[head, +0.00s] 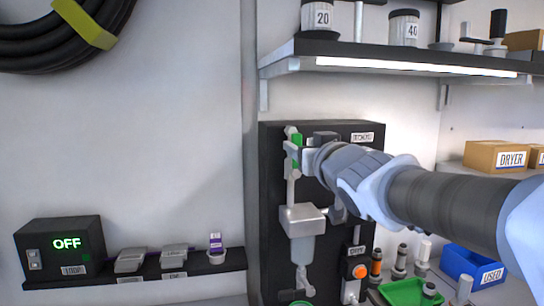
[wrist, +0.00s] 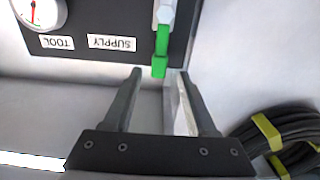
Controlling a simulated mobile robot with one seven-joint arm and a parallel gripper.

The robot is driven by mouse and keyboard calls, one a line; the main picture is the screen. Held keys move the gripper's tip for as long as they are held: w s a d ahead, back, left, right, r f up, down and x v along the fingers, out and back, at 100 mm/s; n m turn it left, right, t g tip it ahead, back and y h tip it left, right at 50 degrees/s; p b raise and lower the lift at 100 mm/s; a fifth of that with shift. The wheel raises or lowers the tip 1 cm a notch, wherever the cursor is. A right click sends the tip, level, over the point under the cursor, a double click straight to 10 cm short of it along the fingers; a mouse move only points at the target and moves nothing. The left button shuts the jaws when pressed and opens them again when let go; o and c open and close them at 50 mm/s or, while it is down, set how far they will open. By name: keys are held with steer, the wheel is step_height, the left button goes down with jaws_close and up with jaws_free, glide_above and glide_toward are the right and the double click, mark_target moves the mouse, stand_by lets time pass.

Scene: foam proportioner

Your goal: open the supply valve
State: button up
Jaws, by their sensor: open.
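The supply valve's green handle (head: 297,150) is at the top of the pale pipework on the dark panel in the head view. It looks upright there. In the wrist view the green handle (wrist: 161,45) hangs from a pale metal fitting, and its lower end lies between the fingertips in the picture. An upside-down SUPPLY label (wrist: 112,43) is beside it. My gripper (wrist: 160,73) is open, one finger to each side of the handle's end. I cannot tell whether either finger touches it. In the head view my gripper (head: 307,158) is close against the handle's right side, and my arm hides part of the panel.
A lit shelf (head: 400,58) with jars hangs above my arm. A pale filter body (head: 302,228) is below the handle. A control box reading OFF (head: 60,248) is at the left. Bottles and a green tray (head: 405,292) stand at lower right. The left wall is mostly clear.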

steer(key=s+d, duration=0.2)
steer(key=s, duration=0.9)
steer(key=shift+s+d+p, duration=0.2)
steer(key=shift+s+p, duration=0.15)
steer(key=shift+p, duration=0.1)
